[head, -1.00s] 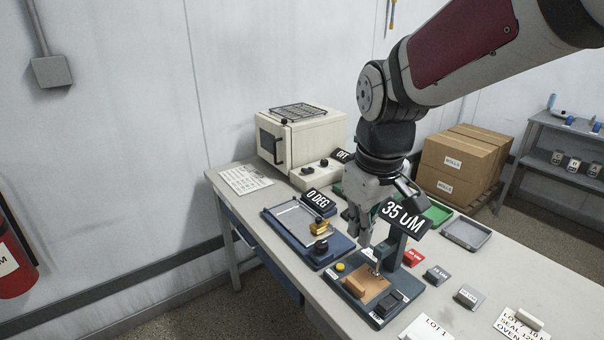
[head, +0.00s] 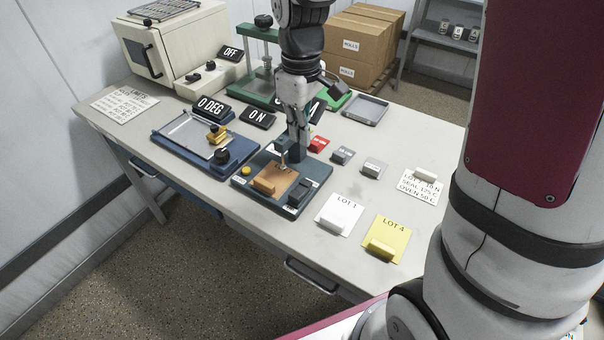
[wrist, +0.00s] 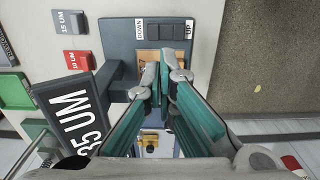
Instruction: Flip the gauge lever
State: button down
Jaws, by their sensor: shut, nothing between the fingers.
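The gauge has a dark teal base (head: 318,172) with a copper-coloured pad (head: 280,180) under a thin metal probe (head: 283,160). A black lever block (head: 299,191) sits at its front right corner. In the wrist view the lever block (wrist: 166,32) lies between DOWN and UP labels; I cannot tell which way it is tipped. The 35 UM display (wrist: 72,112) shows in the wrist view; in the head view my arm mostly hides it. My gripper (head: 299,150) is shut and empty, pointing down over the back of the gauge; its fingertips (wrist: 165,66) appear apart from the lever.
A blue fixture (head: 190,140) with a 0 DEG display stands left of the gauge. A green press (head: 262,85) is behind. Small red and grey blocks lie to the right. The LOT 1 card (head: 340,213) and yellow LOT 4 card (head: 386,240) lie at the front right.

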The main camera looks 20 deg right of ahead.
aim_at(302, 185)
notch_tip(302, 185, down, 14)
jog(key=shift+a+r, duration=0.1)
dwell(0.4)
jog(key=shift+d+f, duration=0.2)
jog(key=shift+f, duration=0.3)
jog(key=shift+a, duration=0.1)
